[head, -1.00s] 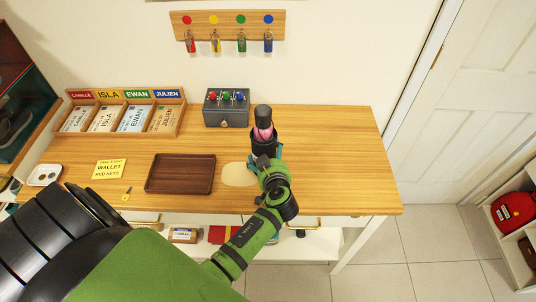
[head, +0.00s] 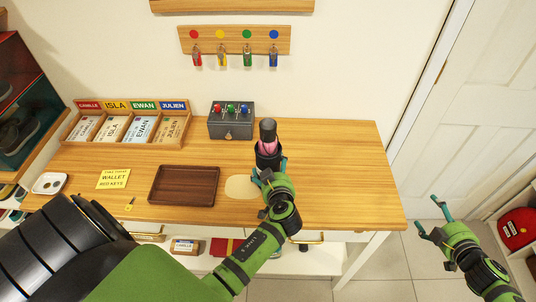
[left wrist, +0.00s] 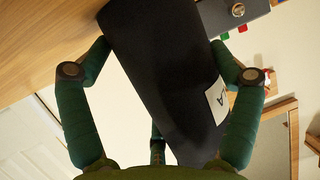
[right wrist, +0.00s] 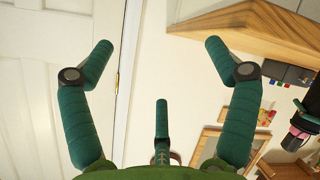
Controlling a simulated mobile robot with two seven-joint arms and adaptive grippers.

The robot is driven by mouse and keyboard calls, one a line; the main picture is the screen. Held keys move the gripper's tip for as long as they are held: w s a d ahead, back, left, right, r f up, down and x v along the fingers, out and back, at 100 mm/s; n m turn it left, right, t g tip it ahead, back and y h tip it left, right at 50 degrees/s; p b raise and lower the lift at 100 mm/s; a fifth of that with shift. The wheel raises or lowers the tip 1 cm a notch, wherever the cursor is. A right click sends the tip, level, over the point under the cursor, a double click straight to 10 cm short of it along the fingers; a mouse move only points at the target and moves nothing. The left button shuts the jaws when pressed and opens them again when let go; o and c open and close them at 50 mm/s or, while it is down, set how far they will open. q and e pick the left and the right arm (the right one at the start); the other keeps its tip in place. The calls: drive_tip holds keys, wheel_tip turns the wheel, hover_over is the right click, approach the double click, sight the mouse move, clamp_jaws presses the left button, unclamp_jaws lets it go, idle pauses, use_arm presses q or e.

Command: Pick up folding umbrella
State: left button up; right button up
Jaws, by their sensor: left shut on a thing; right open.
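The folding umbrella appears to be the upright item with a black top, a pink band (head: 267,147) and a dark lower part. It stands near the table's front right. My left gripper (head: 269,171) is shut on its dark lower part. In the left wrist view, a dark body (left wrist: 160,65) with a white label fills the space between the fingers. I cannot tell whether its base touches the table. My right gripper (head: 428,213) is open and empty, right of the table. The black and pink item shows at the right edge of the right wrist view (right wrist: 303,122).
The wooden table (head: 330,160) carries a brown tray (head: 184,185), a tan oval pad (head: 240,187), a grey switch box (head: 231,125), a card sorter (head: 127,127) and a yellow note (head: 113,179). Keys hang on a wall rack (head: 235,40). The table's right end is clear.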

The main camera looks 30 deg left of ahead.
drive_tip(key=a+r+g+y, duration=0.1)
drive_tip(key=a+r+y, duration=0.1)
drive_tip(key=a+r, duration=0.4)
drive_tip(key=a+r+y, duration=0.2)
drive_tip(key=a+r, duration=0.2)
drive_tip(key=a, duration=0.4)
drive_tip(key=s+a+r+n+g+y, duration=0.1)
drive_tip(key=s+a+r+g+y, duration=0.2)
drive_tip(key=a, duration=0.4)
drive_tip(key=s+a+r+n+g, duration=0.1)
drive_tip(key=s+a+r+g, duration=0.15)
drive_tip(key=a+r, duration=0.4)
drive_tip(key=g, duration=0.3)
approach(275, 138)
drive_tip(key=x, duration=0.3)
drive_tip(key=r+x, duration=0.1)
drive_tip(key=x, duration=0.5)
drive_tip(key=shift+w+a+r, duration=0.1)
drive_tip(key=shift+w+a, duration=0.3)
drive_tip(key=shift+a, duration=0.2)
clamp_jaws()
